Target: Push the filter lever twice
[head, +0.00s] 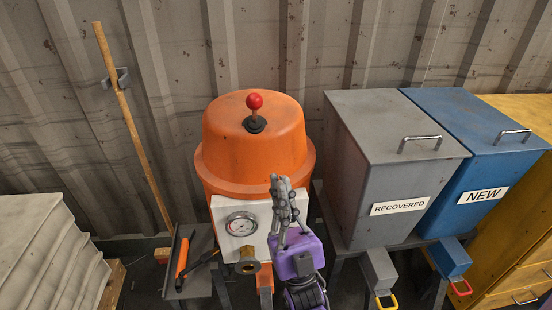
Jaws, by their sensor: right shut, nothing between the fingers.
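The filter lever (255,106) is a thin stick with a red ball on top. It rises from a black round base on the top of an orange domed tank (225,150) and stands nearly upright. My right gripper (282,184) is shut and empty, with grey fingers pointing up on a purple wrist. In the picture it sits below and to the right of the lever, in front of the tank's lower right side, apart from the lever. It covers part of the white gauge panel. My left gripper is not in view.
A white panel with a round gauge (240,224) and a brass outlet (246,262) is on the tank's front. A grey RECOVERED bin (365,150) and a blue NEW bin (465,130) stand right. A wooden pole (130,120) leans on the corrugated wall. White stacked sacks (45,250) are left.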

